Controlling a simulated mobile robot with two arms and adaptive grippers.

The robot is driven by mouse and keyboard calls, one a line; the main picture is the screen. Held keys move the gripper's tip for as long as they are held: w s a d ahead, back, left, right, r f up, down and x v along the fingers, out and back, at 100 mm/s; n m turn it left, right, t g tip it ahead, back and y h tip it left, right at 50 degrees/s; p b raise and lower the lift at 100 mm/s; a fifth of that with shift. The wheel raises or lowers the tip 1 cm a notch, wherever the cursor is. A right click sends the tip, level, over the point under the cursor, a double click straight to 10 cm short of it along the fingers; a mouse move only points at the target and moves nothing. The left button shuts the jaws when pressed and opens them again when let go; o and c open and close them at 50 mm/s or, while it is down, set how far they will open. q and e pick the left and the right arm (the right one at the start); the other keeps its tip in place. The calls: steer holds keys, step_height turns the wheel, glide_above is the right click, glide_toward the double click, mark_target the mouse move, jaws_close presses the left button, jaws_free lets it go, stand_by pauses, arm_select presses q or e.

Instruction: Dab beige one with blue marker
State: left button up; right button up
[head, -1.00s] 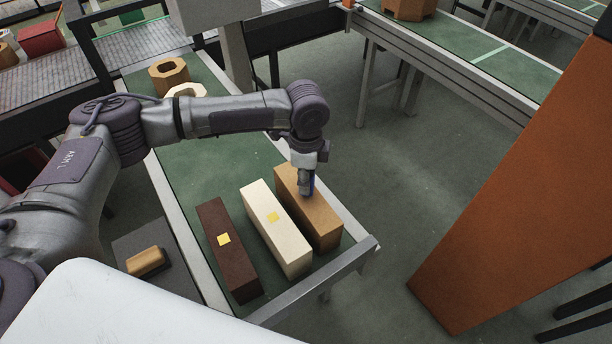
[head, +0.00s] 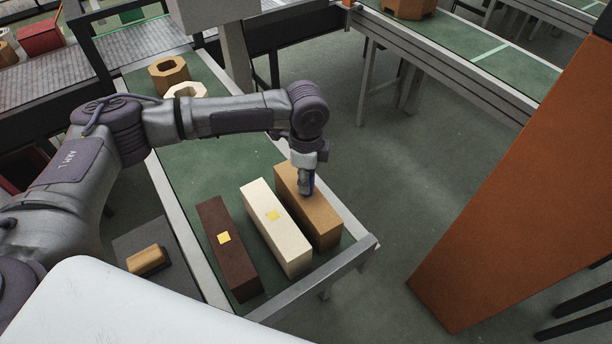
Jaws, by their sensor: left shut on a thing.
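Three long bricks lie side by side at the near end of a green-topped table: a dark brown one (head: 228,265), a cream one (head: 282,238) and a tan-beige one (head: 320,219). The dark and cream bricks each carry a yellow square on top; none is visible on the tan-beige top. My left gripper (head: 307,189) is shut on a blue marker (head: 312,184), mostly hidden by the fingers. It is over the middle of the tan-beige brick's top. Whether the tip touches the brick is hidden. My right gripper is not in view.
Hollow bricks, one brown (head: 168,74) and one cream (head: 186,91), stand farther back on the table. A wooden-handled block (head: 147,260) lies on a dark surface at left. A metal rail (head: 318,282) edges the table's near end. A large orange-brown column (head: 520,190) stands at right.

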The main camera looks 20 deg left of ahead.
arm_select(q)
steer(key=shift+s+f+p, duration=0.15)
steer(key=shift+f+p, duration=0.1)
steer(key=shift+p, duration=0.1)
stand_by(1.4)
step_height(320, 180, up, 6)
steer(key=p, duration=0.6)
steer(key=shift+f, duration=0.25)
steer(key=shift+r+p, duration=0.75)
steer(key=shift+r, duration=0.2)
steer(key=shift+f, duration=0.1)
